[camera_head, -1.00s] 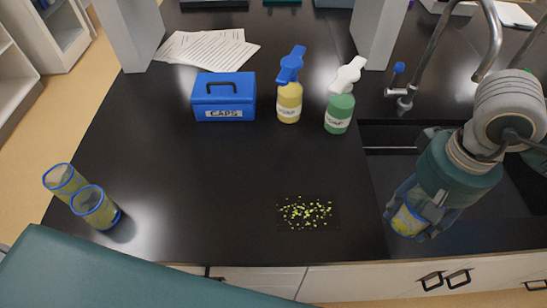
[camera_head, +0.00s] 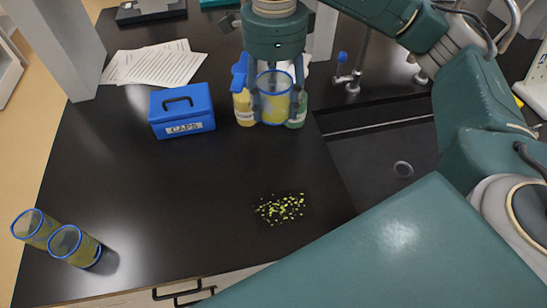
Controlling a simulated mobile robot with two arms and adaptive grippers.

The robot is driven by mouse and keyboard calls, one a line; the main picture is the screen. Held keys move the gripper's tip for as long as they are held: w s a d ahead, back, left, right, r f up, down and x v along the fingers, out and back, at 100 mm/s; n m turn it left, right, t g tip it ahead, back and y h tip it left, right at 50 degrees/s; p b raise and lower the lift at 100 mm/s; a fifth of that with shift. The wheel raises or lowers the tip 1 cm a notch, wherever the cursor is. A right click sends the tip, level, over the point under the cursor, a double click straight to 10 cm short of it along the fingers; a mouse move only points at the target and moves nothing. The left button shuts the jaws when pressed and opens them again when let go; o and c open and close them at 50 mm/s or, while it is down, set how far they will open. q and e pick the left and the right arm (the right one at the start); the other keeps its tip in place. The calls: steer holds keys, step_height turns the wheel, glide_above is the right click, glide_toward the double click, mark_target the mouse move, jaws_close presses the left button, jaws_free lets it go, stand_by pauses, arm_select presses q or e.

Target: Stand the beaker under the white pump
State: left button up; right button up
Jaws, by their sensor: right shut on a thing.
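My right gripper (camera_head: 275,108) is shut on a clear beaker (camera_head: 274,84) with a blue rim and holds it upright in front of the two pump bottles. The bottle with the white pump (camera_head: 289,69) is mostly behind the gripper and beaker; part of its green body (camera_head: 298,117) shows at the right. Whether the beaker touches the bottles or the counter, I cannot tell. The yellow bottle with the blue pump (camera_head: 242,108) stands just left of the beaker. My left gripper is not in view.
A blue CAPS box (camera_head: 182,111) stands left of the bottles. Two more blue-rimmed beakers, one (camera_head: 34,228) beside the other (camera_head: 74,246), stand at the counter's left front. Yellow-green bits (camera_head: 280,208) lie on the dark counter (camera_head: 180,200). A sink (camera_head: 375,175) is at the right. Papers (camera_head: 155,64) lie at the back.

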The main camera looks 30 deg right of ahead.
steer(key=shift+w+d+r+m, duration=0.15)
steer(key=shift+r+m, duration=0.2)
steer(key=shift+m, duration=0.25)
steer(key=shift+w+a+r+m, duration=0.1)
steer(key=shift+r+m, duration=0.25)
steer(key=shift+m, duration=0.25)
steer(key=shift+f, duration=0.25)
steer(key=p, duration=0.2)
glide_above(274, 162)
step_height(274, 162, down, 15)
steer(key=shift+r, duration=0.1)
step_height(274, 162, down, 4)
steer(key=shift+f+p, duration=0.1)
steer(key=shift+p, duration=0.3)
steer(key=shift+f, duration=0.15)
